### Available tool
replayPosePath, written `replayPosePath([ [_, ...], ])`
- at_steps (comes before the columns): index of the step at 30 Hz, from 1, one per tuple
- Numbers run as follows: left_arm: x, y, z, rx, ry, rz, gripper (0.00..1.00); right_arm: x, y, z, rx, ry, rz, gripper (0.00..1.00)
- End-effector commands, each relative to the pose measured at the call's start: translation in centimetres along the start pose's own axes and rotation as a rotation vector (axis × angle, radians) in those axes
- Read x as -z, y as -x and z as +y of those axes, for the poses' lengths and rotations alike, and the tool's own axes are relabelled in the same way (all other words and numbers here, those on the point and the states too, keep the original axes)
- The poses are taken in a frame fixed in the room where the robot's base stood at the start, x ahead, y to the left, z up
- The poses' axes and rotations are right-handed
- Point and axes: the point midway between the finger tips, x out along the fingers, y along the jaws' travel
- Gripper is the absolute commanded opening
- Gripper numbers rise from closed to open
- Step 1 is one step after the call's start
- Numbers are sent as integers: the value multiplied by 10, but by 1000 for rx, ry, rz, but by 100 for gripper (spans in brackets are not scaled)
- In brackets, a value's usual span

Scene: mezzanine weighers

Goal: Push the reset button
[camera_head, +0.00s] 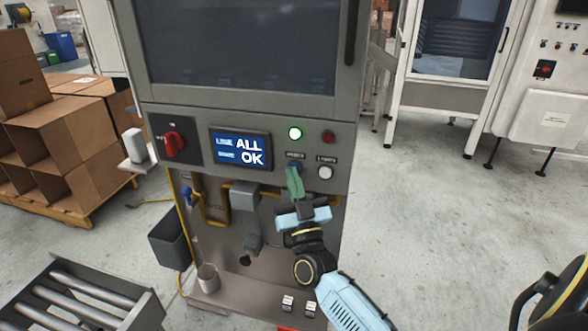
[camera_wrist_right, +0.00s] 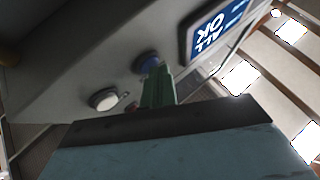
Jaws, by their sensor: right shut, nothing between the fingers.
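In the right wrist view the blue button (camera_wrist_right: 149,62) shows just beyond the green fingertips. My right gripper (camera_head: 294,172) is shut and empty, its fingers pointing up at the button. The fingertips (camera_wrist_right: 160,72) overlap the button's edge in the wrist view; I cannot tell whether they touch it. My left gripper is not in view.
A white button (camera_head: 325,172) is right of the blue one, below a dark red lamp (camera_head: 328,137). A display (camera_head: 240,148) reads "ALL OK", with a red rotary switch (camera_head: 174,143) to its left. A roller conveyor (camera_head: 75,300) and cardboard boxes (camera_head: 62,150) stand at left.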

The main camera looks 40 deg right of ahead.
Motion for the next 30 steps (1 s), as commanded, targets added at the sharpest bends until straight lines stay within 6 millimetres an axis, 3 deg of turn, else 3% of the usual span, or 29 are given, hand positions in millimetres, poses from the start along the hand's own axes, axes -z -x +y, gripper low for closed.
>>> replayPosePath([
  [13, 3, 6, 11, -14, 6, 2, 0, 5, 5, -4, -1, -1, -1, 0],
  [30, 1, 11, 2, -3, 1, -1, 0, 10, 14, -10, 0, -1, -1, 0],
])
